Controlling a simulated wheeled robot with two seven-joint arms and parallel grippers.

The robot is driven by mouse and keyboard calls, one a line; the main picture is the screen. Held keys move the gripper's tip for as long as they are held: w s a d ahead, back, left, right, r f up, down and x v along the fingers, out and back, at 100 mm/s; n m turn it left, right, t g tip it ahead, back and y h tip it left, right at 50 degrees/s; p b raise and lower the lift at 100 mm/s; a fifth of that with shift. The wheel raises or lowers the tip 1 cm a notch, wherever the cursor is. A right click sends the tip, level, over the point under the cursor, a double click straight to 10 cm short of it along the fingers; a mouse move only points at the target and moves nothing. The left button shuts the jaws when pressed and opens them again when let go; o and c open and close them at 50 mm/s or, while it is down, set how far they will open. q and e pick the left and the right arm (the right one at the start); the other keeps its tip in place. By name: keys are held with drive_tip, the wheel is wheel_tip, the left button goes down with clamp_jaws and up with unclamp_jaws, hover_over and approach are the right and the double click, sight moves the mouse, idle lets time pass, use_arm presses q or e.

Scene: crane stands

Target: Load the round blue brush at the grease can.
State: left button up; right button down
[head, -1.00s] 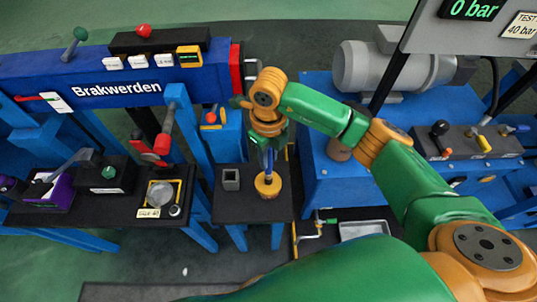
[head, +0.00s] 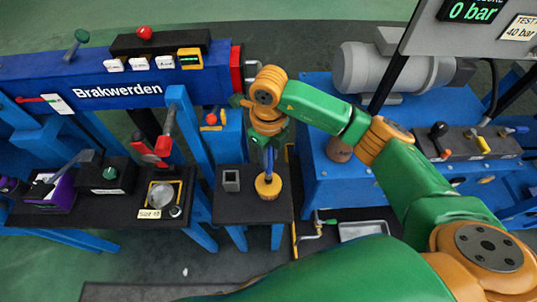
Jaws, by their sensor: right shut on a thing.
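The blue brush (head: 269,160) hangs upright below my right gripper (head: 267,145), which is shut on its upper end. The brush's lower end reaches the small orange-yellow grease can (head: 268,188). The can stands on the right part of a small black-topped stand (head: 250,210). The brush head is hidden at the can, so I cannot tell how deep it sits. My right arm comes in from the right and covers part of the space behind the gripper. My left gripper is not in view.
A grey square holder (head: 231,180) stands left of the can. A blue Brakwerden beam (head: 120,88) runs behind, with a black bench (head: 110,208) at left. A blue bench (head: 330,185) with a grey motor (head: 390,70) and brown jug (head: 339,150) stands right.

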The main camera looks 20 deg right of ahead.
wheel_tip(320, 180, up, 6)
drive_tip(key=p, duration=0.4)
idle(0.5)
